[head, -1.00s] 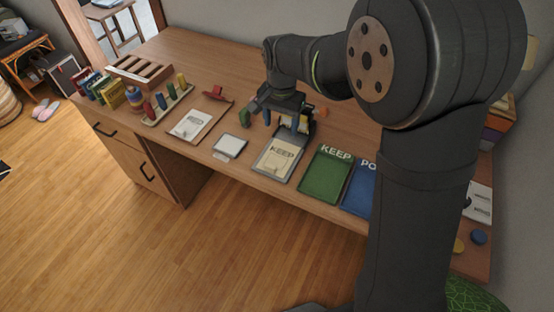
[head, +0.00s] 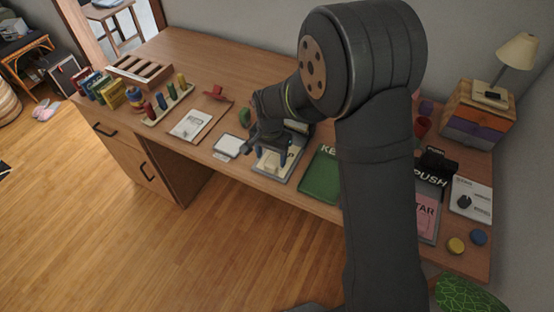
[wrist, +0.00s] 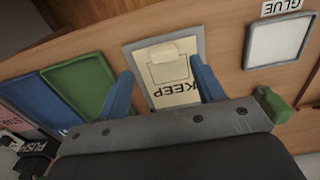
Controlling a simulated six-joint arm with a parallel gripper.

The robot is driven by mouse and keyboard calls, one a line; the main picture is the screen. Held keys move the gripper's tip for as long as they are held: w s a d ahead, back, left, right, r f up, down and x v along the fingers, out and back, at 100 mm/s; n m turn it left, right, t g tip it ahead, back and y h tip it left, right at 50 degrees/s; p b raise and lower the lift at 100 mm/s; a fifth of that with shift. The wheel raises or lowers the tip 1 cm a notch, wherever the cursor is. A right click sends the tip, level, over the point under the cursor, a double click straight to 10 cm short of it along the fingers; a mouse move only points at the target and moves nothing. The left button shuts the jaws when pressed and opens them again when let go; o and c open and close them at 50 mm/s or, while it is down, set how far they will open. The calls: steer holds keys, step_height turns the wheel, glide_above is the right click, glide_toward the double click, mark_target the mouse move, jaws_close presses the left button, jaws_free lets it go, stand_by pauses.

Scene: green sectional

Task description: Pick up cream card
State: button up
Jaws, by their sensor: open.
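A flat cream sheet printed KEEP (wrist: 176,83) lies in a grey-rimmed tray (wrist: 131,55) in the wrist view, with an outlined square on it. A small thick cream piece, which looks like the cream card (wrist: 165,52), lies over one side of that square. My gripper (wrist: 163,76) is open and empty, its two blue fingers on either side of the sheet in the picture. The gap to the card cannot be told. In the head view my gripper (head: 272,156) hangs over the grey tray (head: 283,177) and hides much of the sheet.
A green tray (head: 319,180) lies right of the grey tray. A white pad (head: 228,146) lies to its left, and a small green block (wrist: 273,103) is close to my gripper. The desk's front edge runs just before the trays.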

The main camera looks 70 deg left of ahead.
mark_target(271, 165)
steer(key=f, duration=0.5)
steer(key=shift+a, duration=0.3)
steer(key=shift+c, duration=0.2)
steer(key=c, duration=1)
